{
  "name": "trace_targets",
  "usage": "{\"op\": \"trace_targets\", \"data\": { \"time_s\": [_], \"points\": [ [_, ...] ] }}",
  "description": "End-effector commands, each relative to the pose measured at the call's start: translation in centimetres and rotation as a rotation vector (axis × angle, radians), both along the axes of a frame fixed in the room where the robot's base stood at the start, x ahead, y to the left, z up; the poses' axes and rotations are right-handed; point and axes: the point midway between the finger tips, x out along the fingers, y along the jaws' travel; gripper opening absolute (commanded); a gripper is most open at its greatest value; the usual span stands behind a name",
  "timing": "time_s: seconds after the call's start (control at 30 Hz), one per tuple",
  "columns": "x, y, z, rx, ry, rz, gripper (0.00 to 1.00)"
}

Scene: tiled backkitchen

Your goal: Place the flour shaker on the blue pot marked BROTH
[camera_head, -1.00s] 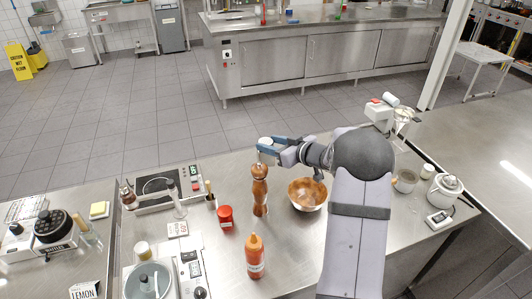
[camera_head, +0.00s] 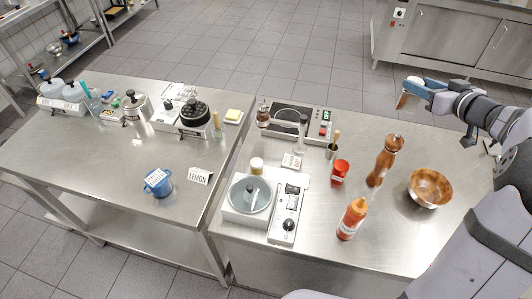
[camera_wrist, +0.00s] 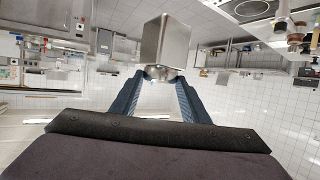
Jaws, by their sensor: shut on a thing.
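My gripper (camera_head: 412,88) is shut on the flour shaker (camera_head: 403,101), raised in the air at the upper right of the head view. The blue pot (camera_head: 160,189) stands on the left steel table, far to the left of my gripper. A white label lies across its top; its lettering is too small to read for certain. Nothing else is seen on the pot.
A LEMON card (camera_head: 199,176) stands just right of the pot. Bare steel surrounds the pot's left side.

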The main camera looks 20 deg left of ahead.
Motion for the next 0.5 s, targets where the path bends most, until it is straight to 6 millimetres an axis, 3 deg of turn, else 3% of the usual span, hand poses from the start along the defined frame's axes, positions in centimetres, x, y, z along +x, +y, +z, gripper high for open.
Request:
{"op": "trace_targets", "data": {
  "time_s": [0.27,0.5],
  "points": [
    [1.2,8.7,0.2,0.000,-0.006,0.152,0.02],
    [0.7,20.2,0.2,0.002,-0.006,0.351,0.02]
  ]
}}
